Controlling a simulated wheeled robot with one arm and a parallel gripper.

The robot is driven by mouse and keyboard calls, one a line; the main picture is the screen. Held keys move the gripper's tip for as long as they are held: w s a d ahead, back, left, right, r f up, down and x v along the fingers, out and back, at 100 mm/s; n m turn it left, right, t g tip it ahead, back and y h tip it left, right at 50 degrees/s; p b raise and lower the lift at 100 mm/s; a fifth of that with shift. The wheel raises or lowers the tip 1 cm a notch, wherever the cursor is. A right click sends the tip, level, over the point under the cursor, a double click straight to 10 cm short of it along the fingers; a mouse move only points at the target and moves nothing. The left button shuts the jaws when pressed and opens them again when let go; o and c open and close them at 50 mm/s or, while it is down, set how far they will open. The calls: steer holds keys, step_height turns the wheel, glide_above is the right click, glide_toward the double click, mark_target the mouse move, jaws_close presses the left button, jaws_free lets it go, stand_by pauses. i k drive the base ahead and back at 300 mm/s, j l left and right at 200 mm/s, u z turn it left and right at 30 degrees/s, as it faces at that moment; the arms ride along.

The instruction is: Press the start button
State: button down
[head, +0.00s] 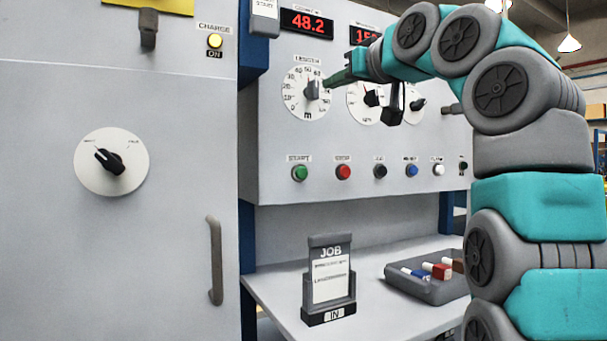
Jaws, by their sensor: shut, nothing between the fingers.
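The green start button (299,173) is at the left end of a row of buttons on the grey control panel (270,135), under a label reading START. My gripper (327,82) is shut and empty. It points left at the length dial (306,93), above and to the right of the start button. Its tip appears at or very close to the dial's knob; I cannot tell whether they touch. The start button is in plain view and my gripper is apart from it.
A red stop button (343,172) and several other buttons continue rightward. Below, a shelf (385,318) holds a JOB card stand (329,280) and a grey tray (437,290) with small coloured items. A cabinet door with a handle (214,260) is at left.

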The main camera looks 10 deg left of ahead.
mark_target(302, 172)
steer(key=k+u, duration=0.15)
steer(key=u, duration=0.2)
steer(key=k+u, duration=0.15)
steer(key=u, duration=0.2)
steer(key=k+u, duration=0.1)
steer(key=u, duration=0.25)
